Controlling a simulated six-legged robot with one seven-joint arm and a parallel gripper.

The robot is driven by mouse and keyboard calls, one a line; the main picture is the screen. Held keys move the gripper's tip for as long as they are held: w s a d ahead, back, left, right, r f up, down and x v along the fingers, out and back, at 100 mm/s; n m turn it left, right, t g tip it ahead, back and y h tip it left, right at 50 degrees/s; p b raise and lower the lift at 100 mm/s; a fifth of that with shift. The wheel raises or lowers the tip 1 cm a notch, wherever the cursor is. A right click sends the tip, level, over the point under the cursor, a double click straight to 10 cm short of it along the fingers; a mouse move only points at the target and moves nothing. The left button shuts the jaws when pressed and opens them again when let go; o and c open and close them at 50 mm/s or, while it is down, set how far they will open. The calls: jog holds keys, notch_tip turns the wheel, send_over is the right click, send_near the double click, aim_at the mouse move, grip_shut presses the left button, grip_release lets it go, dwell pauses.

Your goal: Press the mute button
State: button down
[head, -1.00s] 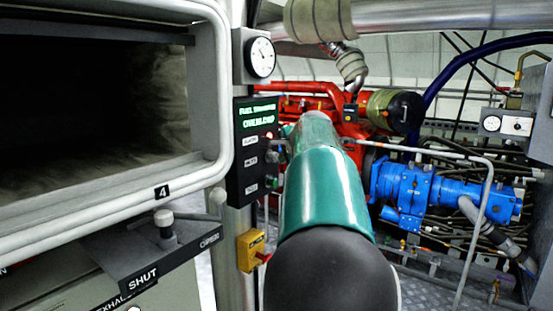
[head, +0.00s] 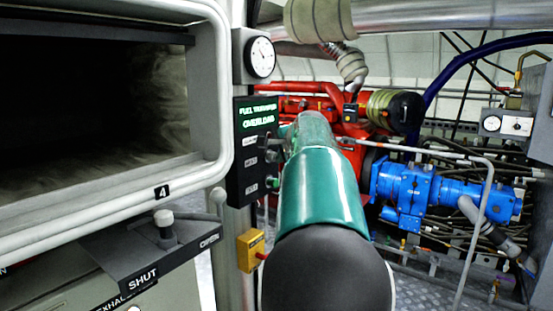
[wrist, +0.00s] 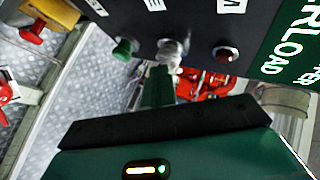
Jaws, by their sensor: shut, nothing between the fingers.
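A yellow switch box (head: 250,250) with a red handle sits below the panel, and a round gauge (head: 260,57) above it. An open oven-like chamber (head: 90,110) is at left. A grey railing (head: 480,215) and blue machinery (head: 410,195) are at right.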

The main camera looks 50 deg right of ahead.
jog(key=shift+s, duration=0.85)
jog(key=s, duration=0.5)
jog(key=shift+d, duration=0.25)
dwell(0.9)
